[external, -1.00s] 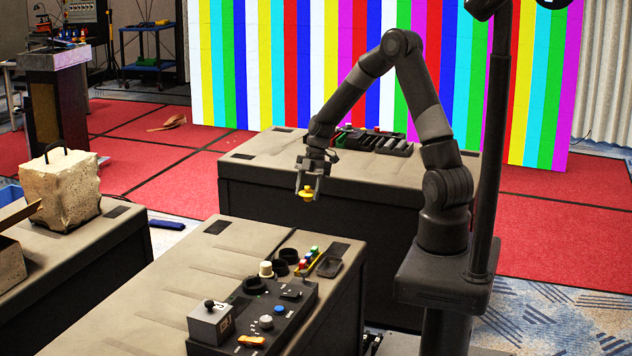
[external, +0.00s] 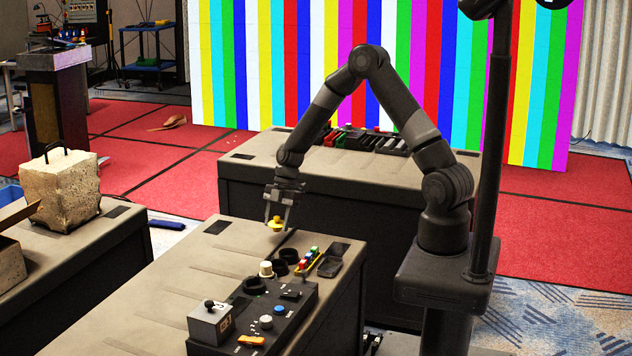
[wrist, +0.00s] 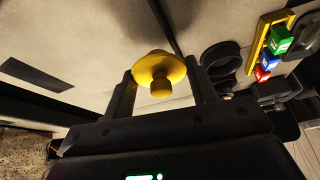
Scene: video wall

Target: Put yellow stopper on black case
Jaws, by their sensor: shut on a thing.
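My gripper (external: 278,220) is shut on the yellow stopper (external: 276,222), holding it above the near case top (external: 190,270). In the wrist view the yellow stopper (wrist: 159,74) sits between the two fingers, with its narrow knob facing the camera. Which item is the black case is unclear: the near case has dark sides and a tan top, and a black control box (external: 285,318) stands on it. Gripper and stopper are beyond that box in the external view, apart from it.
Black rings (external: 289,256), a cream cylinder (external: 265,268) and a yellow rack with coloured blocks (external: 308,259) stand near the held stopper. A second case (external: 340,180) with equipment is behind. The near case's left part is clear.

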